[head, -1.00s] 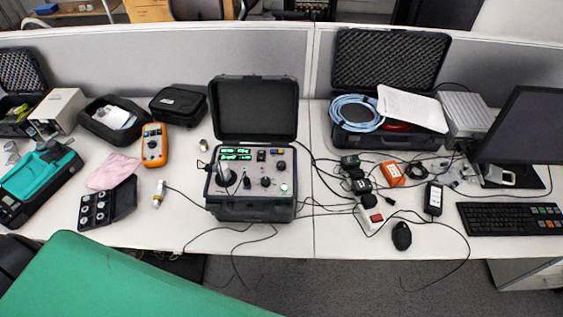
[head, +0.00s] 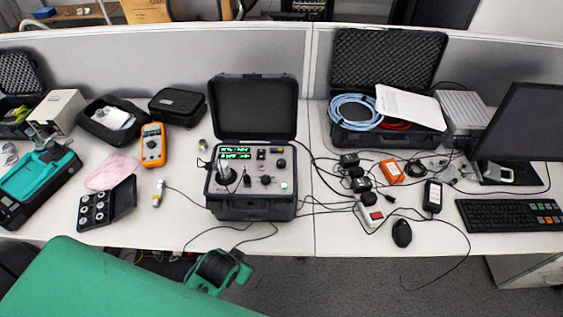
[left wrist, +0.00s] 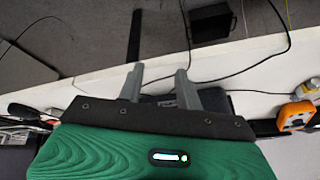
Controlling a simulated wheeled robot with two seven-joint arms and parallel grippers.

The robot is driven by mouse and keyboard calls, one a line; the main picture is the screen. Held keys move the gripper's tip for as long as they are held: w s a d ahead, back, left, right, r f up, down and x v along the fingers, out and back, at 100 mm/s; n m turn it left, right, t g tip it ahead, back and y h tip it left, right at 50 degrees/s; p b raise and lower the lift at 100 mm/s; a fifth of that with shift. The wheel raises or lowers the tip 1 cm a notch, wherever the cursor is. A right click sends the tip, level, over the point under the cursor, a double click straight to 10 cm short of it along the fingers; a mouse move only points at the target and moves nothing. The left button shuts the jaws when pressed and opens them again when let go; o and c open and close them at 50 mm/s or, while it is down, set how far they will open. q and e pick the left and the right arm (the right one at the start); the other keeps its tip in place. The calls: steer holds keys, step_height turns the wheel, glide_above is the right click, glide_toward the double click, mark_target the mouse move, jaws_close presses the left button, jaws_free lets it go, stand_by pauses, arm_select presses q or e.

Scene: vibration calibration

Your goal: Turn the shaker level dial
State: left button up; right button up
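The shaker unit is an open black case (head: 253,208) in the middle of the desk in the head view. I cannot read which is the level dial. My left gripper (left wrist: 160,84) shows in the left wrist view with its two grey fingers apart and nothing visible between them. Only green and black parts of my left arm show in the head view, at the desk's front edge. My right gripper is not in view.
An orange multimeter (head: 153,145), a black sensor case (head: 107,203) and a small cylinder with a cable (head: 159,193) lie left of the shaker. Loose cables hang over the front edge.

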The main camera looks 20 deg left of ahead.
arm_select(q)
steer(key=w+d+r+m+t+h, duration=0.1)
steer(key=w+d+r+m+t, duration=0.15)
steer(key=w+r+t, duration=0.7)
steer(key=w+d+r+m+t, duration=0.1)
steer(key=w+d+r+t, duration=0.25)
steer(key=w+r, duration=1.15)
steer(key=s+d+r+m+t+h, duration=0.2)
steer(key=d+r+m+h, duration=0.3)
steer(key=r, duration=0.5)
steer(key=d+r+m+g+h, duration=0.4)
steer(key=d+m+g+h, duration=0.1)
steer(key=d+m+h, duration=0.55)
steer(key=m+g+y, duration=0.9)
steer(key=g+y, duration=0.6)
steer(key=y, duration=0.2)
glide_toward(281, 161)
steer(key=shift+m, duration=0.3)
steer(key=f+p, duration=0.2)
steer(key=f, duration=0.1)
steer(key=f+p, duration=0.2)
steer(key=f, duration=0.2)
steer(key=shift+s+a+f, duration=0.15)
steer(key=shift+a+f, duration=0.1)
steer(key=shift+f, duration=0.1)
steer(key=shift+f+p, duration=0.3)
steer(key=shift+f, duration=0.15)
